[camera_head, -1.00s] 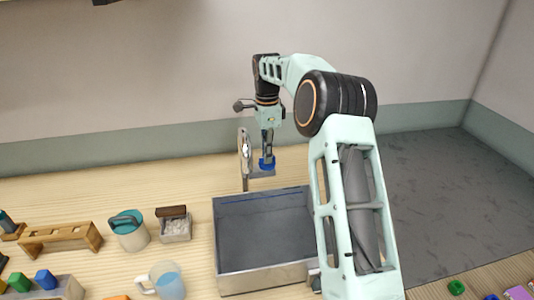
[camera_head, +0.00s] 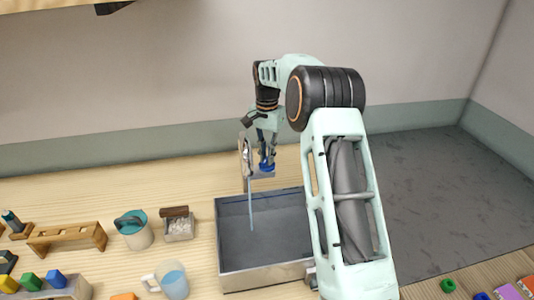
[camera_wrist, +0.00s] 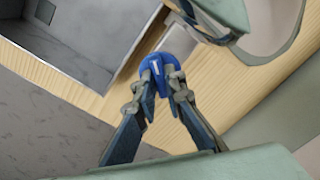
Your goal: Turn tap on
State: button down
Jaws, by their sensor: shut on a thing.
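The silver tap (camera_head: 244,160) stands at the back edge of the grey sink (camera_head: 262,279). Its blue handle (camera_head: 267,168) also shows in the wrist view (camera_wrist: 158,72), with a pale mark on it. My gripper (camera_head: 266,158) is over the handle from above, and its two fingertips (camera_wrist: 162,86) are closed on the blue handle. A thin blue stream of water (camera_head: 251,205) falls from the spout into the sink. The spout end is partly hidden in the wrist view.
Left of the sink stand a box of pale pieces (camera_head: 180,230), a teal-lidded pot (camera_head: 135,232), a jug of blue liquid (camera_head: 173,284) and a wooden rack (camera_head: 66,238). Coloured blocks lie front left and front right. Wood behind the sink is clear.

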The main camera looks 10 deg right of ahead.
jog(key=n, duration=0.3)
jog(key=shift+r+n+p, duration=0.1)
jog(key=shift+n+p, duration=0.25)
jog(key=shift+n, duration=1.95)
jog(key=shift+p, duration=0.3)
jog(key=c, duration=2)
grip_release()
notch_tip(320, 180, up, 12)
jog(key=shift+f, duration=0.1)
jog(key=shift+a, duration=0.1)
